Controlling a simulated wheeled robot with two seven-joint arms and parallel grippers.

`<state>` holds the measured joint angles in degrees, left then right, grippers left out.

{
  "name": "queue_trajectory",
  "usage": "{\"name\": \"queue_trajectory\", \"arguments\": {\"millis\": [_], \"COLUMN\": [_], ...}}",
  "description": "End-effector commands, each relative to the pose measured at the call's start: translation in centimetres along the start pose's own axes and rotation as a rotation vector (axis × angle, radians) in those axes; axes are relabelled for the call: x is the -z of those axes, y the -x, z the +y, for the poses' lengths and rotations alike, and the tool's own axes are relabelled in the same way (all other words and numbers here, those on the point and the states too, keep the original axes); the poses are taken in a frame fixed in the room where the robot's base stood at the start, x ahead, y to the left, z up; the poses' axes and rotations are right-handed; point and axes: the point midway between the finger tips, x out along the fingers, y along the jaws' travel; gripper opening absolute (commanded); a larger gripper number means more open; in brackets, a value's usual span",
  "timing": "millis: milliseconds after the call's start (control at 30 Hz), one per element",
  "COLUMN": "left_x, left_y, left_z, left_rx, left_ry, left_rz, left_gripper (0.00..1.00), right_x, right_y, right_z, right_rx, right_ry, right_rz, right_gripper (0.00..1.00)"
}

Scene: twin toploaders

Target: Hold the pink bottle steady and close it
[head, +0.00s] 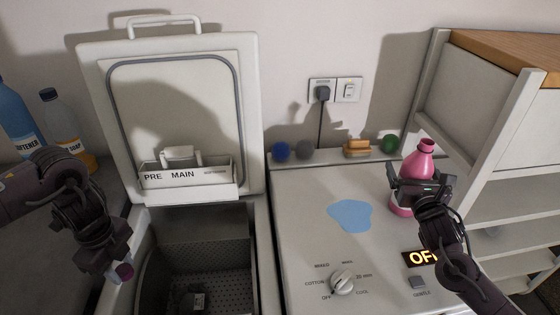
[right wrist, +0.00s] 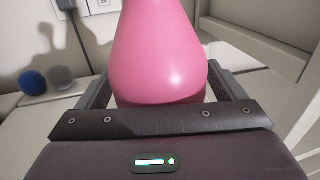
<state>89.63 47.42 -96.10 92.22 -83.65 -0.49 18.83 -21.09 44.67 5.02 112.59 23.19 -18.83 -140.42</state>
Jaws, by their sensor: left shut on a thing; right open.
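The pink bottle (head: 424,163) stands upright on the right machine's top, near its right edge. Its neck is open, with no cap on it. My right gripper (head: 422,190) is at the bottle, its fingers open on either side of the body. In the right wrist view the bottle (right wrist: 160,55) fills the space between the fingers (right wrist: 160,95); its top is cut off.
The left toploader's lid (head: 180,110) stands open above its drum (head: 215,255). A blue puddle (head: 350,215) lies on the right machine's top (head: 300,225). Balls and a brush (head: 357,149) line its back. A shelf (head: 500,150) stands right. Softener (head: 17,115) and soap (head: 65,125) bottles stand left.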

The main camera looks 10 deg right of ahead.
Motion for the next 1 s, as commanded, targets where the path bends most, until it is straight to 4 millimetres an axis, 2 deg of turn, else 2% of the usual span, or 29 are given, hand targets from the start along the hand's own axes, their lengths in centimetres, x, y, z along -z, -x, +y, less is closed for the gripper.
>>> {"name": "queue_trajectory", "arguments": {"millis": [167, 667, 1000], "left_x": [0.0, 0.0, 0.0], "left_y": [-0.01, 0.0, 0.01], "left_z": [0.0, 0.0, 0.0], "left_rx": [0.0, 0.0, 0.0], "left_ry": [0.0, 0.0, 0.0], "left_rz": [0.0, 0.0, 0.0], "left_gripper": [0.12, 0.12, 0.12], "right_x": [0.01, 0.01, -0.55], "right_y": [0.03, 0.04, 0.0], "right_z": [0.0, 0.0, -0.02], "right_rx": [0.0, 0.0, 0.0], "right_ry": [0.0, 0.0, 0.0], "right_rz": [0.0, 0.0, -0.006], "right_gripper": [0.9, 0.25, 0.23]}}
